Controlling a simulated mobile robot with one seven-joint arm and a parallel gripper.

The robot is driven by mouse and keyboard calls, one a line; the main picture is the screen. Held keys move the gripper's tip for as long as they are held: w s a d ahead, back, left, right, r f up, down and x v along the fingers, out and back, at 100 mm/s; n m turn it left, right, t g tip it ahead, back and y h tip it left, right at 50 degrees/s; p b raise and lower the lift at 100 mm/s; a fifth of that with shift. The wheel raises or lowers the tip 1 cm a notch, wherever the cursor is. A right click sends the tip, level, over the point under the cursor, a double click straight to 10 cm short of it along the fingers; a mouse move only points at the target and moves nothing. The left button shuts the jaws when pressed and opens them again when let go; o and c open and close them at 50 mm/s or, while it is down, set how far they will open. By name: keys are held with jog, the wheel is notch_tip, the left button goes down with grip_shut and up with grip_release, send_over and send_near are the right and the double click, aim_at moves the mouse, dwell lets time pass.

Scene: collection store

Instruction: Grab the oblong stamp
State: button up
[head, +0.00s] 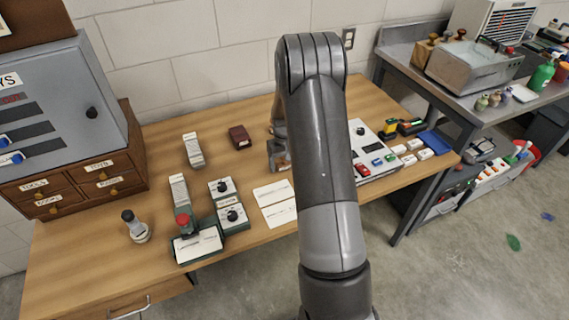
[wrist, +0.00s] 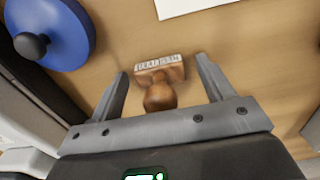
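The oblong stamp (wrist: 160,70) shows in the wrist view as a brown block with a pale lettered long face and a round wooden knob. It lies on the wooden table top. My gripper (wrist: 162,66) is open, with one finger on each side of the stamp and a visible gap to each. Nothing is clamped. In the head view my arm hides the stamp and most of my gripper.
A blue disc with a dark knob (wrist: 50,32) lies left of my gripper. White paper (wrist: 190,5) is beyond the stamp. In the head view, a dark red box (head: 240,137), white sheets (head: 275,203) and a white-topped device (head: 372,150) share the table (head: 262,250).

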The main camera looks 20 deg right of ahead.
jog(key=c, duration=1)
jog(key=shift+r, duration=0.1)
